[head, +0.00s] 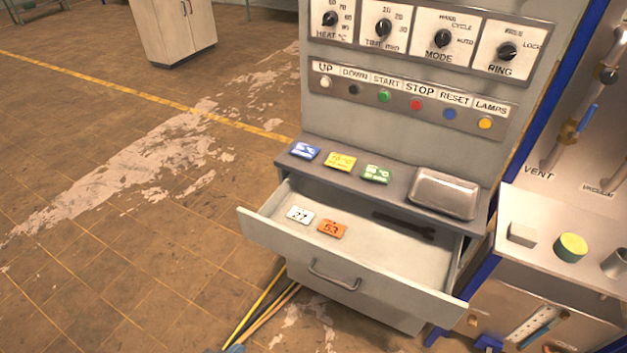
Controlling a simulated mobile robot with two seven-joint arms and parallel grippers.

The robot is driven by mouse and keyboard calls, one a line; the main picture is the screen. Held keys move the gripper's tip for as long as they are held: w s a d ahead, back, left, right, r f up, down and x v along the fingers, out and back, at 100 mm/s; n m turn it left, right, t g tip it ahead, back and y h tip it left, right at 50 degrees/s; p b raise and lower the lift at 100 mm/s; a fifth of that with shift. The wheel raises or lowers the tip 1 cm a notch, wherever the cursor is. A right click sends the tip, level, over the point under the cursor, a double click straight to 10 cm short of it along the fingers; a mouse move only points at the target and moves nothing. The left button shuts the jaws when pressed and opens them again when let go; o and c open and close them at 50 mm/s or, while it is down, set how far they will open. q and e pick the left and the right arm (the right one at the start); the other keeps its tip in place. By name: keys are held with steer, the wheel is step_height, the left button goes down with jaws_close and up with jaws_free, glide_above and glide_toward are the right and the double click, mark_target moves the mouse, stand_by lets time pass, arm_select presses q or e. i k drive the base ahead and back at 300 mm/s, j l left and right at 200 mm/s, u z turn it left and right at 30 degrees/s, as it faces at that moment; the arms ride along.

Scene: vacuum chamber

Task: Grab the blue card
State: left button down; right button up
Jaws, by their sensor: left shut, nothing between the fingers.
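The blue card (305,151) lies flat on the grey ledge below the control panel, at the ledge's left end. It is the leftmost of three cards in a row, with a yellow card (340,161) and a green card (376,174) to its right. Its print is too small to read fully. Only a small tip of my left gripper (234,348) shows at the bottom edge, low and well apart from the blue card. It is shut and empty. My right gripper is not in view.
An open drawer (300,262) juts out below the ledge, holding a white card (299,215), an orange card (332,228) and a dark tool (404,226).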

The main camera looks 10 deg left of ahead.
mark_target(304, 150)
steer(key=i+j+u, duration=0.65)
steer(key=j+u, duration=0.15)
steer(key=i+j+u, duration=0.2)
steer(key=i+u, duration=0.15)
steer(key=i+j+u, duration=0.1)
steer(key=i+u, duration=0.3)
steer(key=i+z, duration=0.45)
steer(key=i+j+z, duration=0.2)
steer(key=z, duration=0.2)
steer(key=i+j+z, duration=0.25)
steer(key=z, duration=0.2)
